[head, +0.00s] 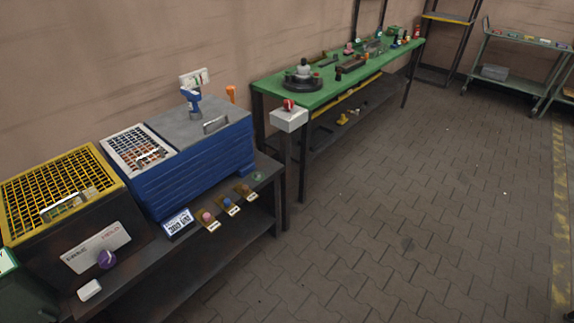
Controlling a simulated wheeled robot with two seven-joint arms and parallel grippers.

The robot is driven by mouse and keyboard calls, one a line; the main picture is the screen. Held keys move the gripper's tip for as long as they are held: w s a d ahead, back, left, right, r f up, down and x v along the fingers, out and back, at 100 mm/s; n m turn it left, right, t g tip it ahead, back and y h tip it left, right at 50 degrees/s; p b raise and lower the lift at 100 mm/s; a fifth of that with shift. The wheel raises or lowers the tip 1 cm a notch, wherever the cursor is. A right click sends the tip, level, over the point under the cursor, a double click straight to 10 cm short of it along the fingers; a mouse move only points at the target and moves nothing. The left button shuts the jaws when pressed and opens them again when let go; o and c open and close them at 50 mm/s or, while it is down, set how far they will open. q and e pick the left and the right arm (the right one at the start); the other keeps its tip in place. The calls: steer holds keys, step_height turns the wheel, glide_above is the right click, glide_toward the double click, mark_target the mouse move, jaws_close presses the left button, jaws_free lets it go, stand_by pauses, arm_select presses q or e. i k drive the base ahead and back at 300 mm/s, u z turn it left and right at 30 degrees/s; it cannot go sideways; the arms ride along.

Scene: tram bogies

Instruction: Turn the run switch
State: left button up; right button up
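No control in the head view carries a label that I can read clearly as the run switch. A purple rotary knob (106,259) sits on the dark front of the yellow-grilled machine (60,190), below a pale label plate (97,247) whose lettering is hard to read. A red knob or button (289,104) sits on a white box (289,119) on a dark post near the green bench. Small pink (208,217), blue (227,204) and brown (246,190) knobs stand along the dark bench edge. Neither of my grippers is in view.
A blue machine (195,170) with a grey lid stands on the dark bench (265,190). A green workbench (330,85) with several parts runs along the wall. A green shelf cart (510,65) is at the far right. The paved floor (430,200) is clear.

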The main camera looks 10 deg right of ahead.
mark_target(288, 104)
steer(key=z, duration=1.7)
steer(key=i, duration=2.9)
steer(key=u, duration=4.2)
